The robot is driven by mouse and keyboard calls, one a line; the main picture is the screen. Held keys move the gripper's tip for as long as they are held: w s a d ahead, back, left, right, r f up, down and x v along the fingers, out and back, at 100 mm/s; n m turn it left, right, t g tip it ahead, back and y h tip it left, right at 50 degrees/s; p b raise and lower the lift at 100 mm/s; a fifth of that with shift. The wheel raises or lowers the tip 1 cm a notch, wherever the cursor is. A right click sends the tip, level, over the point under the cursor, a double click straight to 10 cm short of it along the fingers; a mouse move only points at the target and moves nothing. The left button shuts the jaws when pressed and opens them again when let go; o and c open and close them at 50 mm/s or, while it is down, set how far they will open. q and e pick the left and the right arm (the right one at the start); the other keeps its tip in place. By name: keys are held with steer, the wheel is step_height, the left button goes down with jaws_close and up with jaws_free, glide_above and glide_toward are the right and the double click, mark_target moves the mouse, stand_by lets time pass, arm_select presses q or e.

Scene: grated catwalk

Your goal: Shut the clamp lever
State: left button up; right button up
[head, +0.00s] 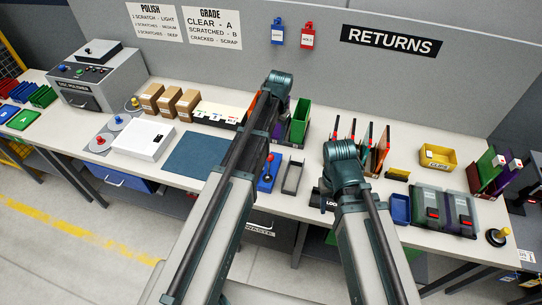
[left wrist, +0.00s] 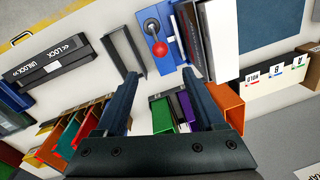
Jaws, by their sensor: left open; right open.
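The clamp lever is a short lever with a red ball knob (left wrist: 159,48) on a blue base (left wrist: 170,28). It shows at the top middle of the left wrist view, and in the head view the blue base (head: 266,184) is on the bench between my two arms. My left gripper (left wrist: 163,95) is open and empty. The knob lies beyond the gap between its fingertips, apart from them. In the head view the left arm reaches past the clamp toward the back bins, and its fingers are mostly hidden. My right gripper (head: 328,190) is open, largely hidden by its own wrist, right of the clamp.
A grey open bracket (head: 293,177) stands beside the clamp. A black lock/unlock unit (left wrist: 48,62) is farther left in the wrist view. Green, purple and orange upright bins (left wrist: 222,98) crowd around the left fingers. A blue mat (head: 197,155) lies flat and clear on the bench.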

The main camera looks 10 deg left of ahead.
mark_target(270, 155)
arm_select(q)
steer(key=f+b, duration=0.8)
steer(key=a+f+b, duration=0.1)
steer(key=f+b, duration=0.3)
steer(key=shift+w+a+f, duration=0.1)
steer(key=shift+w+f, duration=0.05)
steer(key=shift+f, duration=0.25)
steer(key=shift+r, duration=0.1)
jaws_close()
